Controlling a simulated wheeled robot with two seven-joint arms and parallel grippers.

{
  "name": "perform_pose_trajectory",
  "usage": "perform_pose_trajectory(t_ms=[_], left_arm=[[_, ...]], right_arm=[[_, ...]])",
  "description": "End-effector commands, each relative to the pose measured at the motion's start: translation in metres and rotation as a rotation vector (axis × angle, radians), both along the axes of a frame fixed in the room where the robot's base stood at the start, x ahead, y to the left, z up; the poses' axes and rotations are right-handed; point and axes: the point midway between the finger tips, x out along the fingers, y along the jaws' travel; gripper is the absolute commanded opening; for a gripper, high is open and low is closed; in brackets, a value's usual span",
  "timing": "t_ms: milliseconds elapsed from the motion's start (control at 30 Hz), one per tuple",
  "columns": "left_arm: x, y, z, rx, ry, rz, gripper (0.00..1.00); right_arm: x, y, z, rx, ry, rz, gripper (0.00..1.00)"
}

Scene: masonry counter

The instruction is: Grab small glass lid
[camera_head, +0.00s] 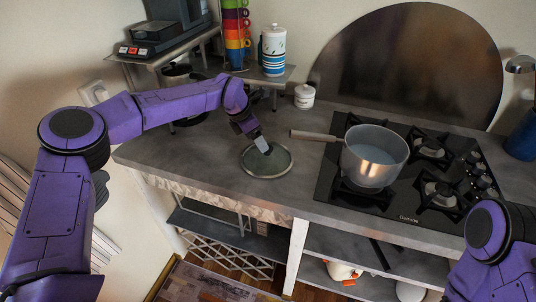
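The small glass lid (281,166), round with a pale rim, lies flat on the grey counter to the left of the stove. My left gripper (262,146) points down over the back part of the lid, at or just above its middle. Its light fingertips hide any knob. I cannot tell whether they touch the lid or are open or shut. My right arm shows at the lower right, but its gripper is out of view.
A saucepan (372,160) stands on the black gas stove (335,192), its handle (312,136) reaching left over the counter (210,160). A small white jar (305,97) stands behind.

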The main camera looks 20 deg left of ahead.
Motion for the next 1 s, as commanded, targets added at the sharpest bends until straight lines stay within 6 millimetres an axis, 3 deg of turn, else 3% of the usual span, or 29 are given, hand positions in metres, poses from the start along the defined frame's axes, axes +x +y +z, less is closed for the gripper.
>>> perform_pose_trajectory(t_ms=[167,300,500,533,567,733,1000], left_arm=[[0.01,-0.02,-0.021,0.003,0.006,-0.004,0.71],[0.015,-0.024,-0.04,0.001,0.004,-0.002,0.71],[0.016,-0.025,-0.044,0.001,0.002,-0.004,0.71],[0.016,-0.025,-0.044,0.001,0.002,-0.004,0.68],[0.016,-0.025,-0.044,0.001,0.002,-0.004,0.58],[0.016,-0.026,-0.044,0.002,0.002,-0.004,0.03],[0.016,-0.026,-0.043,0.002,0.001,-0.005,0.0]], right_arm=[[0.0,0.0,0.027,0.0,-0.001,0.0,0.43],[0.0,0.0,0.03,0.0,-0.001,0.0,0.43],[0.0,0.0,0.028,-0.001,-0.001,0.0,0.43],[0.0,0.0,0.028,-0.001,-0.001,0.0,0.43],[0.0,0.0,0.028,-0.001,-0.001,0.0,0.43],[0.0,0.0,0.028,0.0,-0.001,0.0,0.43],[0.0,0.0,0.028,0.0,-0.001,0.0,0.43]])
